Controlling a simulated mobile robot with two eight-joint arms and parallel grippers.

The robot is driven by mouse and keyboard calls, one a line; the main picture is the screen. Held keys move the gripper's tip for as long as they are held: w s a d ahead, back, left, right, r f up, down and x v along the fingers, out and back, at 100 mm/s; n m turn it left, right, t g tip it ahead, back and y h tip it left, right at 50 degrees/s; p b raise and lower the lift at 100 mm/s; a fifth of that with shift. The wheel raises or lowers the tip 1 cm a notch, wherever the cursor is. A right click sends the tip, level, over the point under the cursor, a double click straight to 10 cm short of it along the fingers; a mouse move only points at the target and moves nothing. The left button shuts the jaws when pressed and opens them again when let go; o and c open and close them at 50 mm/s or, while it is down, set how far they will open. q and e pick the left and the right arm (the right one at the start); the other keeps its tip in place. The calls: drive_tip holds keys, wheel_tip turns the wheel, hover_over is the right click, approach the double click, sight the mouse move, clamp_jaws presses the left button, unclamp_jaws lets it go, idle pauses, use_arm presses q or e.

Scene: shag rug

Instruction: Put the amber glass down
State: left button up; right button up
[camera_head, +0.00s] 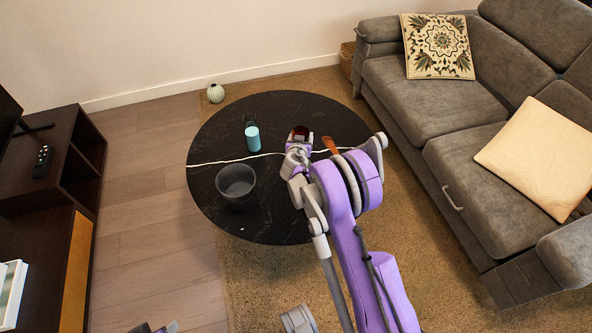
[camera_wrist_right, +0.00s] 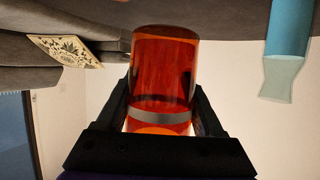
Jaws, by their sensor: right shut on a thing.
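The amber glass (camera_wrist_right: 163,75) is a reddish-orange, see-through tumbler with a pale band. My right gripper (camera_head: 299,139) is shut on it, with a dark finger on each side in the right wrist view (camera_wrist_right: 162,115). In the head view the amber glass (camera_head: 300,130) shows as a small dark red rim at the gripper, over the round black table (camera_head: 285,110). I cannot tell whether its base touches the tabletop. Part of what looks like my left gripper (camera_head: 158,328) shows at the bottom edge; its fingers are cut off.
On the table, a blue bottle (camera_head: 252,136) and a dark bowl (camera_head: 236,182) stand left of the glass. The grey sofa (camera_head: 430,110) is at right.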

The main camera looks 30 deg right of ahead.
wheel_tip(320, 180, down, 10)
drive_tip(key=shift+b, duration=1.15)
drive_tip(key=shift+f, duration=0.1)
drive_tip(key=o, duration=1.5)
drive_tip(key=shift+o, duration=0.2)
